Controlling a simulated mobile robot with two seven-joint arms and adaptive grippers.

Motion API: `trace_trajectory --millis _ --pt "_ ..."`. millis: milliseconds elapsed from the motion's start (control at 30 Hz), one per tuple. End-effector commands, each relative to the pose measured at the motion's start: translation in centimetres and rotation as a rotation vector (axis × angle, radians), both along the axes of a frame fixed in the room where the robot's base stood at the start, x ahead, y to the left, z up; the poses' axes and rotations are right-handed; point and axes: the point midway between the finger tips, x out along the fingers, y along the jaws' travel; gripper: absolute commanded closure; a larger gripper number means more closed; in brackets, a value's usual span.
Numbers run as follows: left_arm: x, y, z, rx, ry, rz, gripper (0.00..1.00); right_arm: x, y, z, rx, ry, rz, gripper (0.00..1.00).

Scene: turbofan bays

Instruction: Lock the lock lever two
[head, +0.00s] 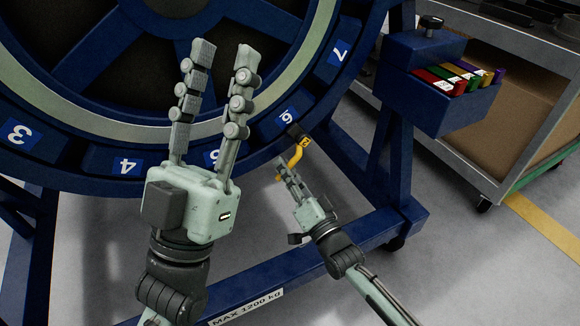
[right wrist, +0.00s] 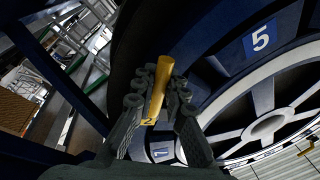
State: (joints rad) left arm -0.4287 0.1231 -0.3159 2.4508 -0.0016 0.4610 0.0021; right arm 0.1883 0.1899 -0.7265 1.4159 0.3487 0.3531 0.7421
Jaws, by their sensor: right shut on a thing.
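Lock lever two (head: 296,156) is a yellow bent handle with a dark base, mounted at the lower rim of the big blue ring (head: 95,160), near the number 6 plate. My right gripper (head: 283,169) is shut on this lever from below. In the right wrist view, the yellow lever (right wrist: 159,85) stands between the fingers of my right gripper (right wrist: 160,80), with a "2" label at its lower end. Those fingers hide part of it. My left gripper (head: 222,55) is open and empty, raised in front of the ring, its fingers pointing up.
A blue bin (head: 425,100) with several coloured blocks sits on the blue stand at right, beside a grey cart (head: 505,165). A blue beam (head: 270,278) marked "MAX 1200 kg" runs low across the front. Grey floor is open at lower right.

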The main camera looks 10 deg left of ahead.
Motion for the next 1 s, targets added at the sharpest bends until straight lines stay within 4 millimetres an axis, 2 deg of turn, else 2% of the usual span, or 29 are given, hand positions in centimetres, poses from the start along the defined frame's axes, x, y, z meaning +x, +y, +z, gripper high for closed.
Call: trace_trajectory --millis 700,733,800,900,1000 --pt "0.75 -0.39 -0.55 0.020 0.061 -0.004 0.66 -0.31 0.39 0.43 0.064 0.042 0.002 1.00" --pt "0.76 -0.40 -0.56 0.020 0.061 -0.004 0.66 -0.32 0.40 0.44 0.064 0.042 0.002 0.84" --pt "0.75 -0.39 -0.55 0.020 0.061 -0.004 0.66 -0.30 0.39 0.44 0.063 0.041 0.002 0.76" --pt "0.75 -0.39 -0.55 0.020 0.060 -0.004 0.66 -0.27 0.36 0.44 0.062 0.041 0.001 0.66" --pt "0.75 -0.38 -0.55 0.020 0.060 -0.004 0.66 -0.25 0.34 0.42 0.062 0.040 0.001 0.66"
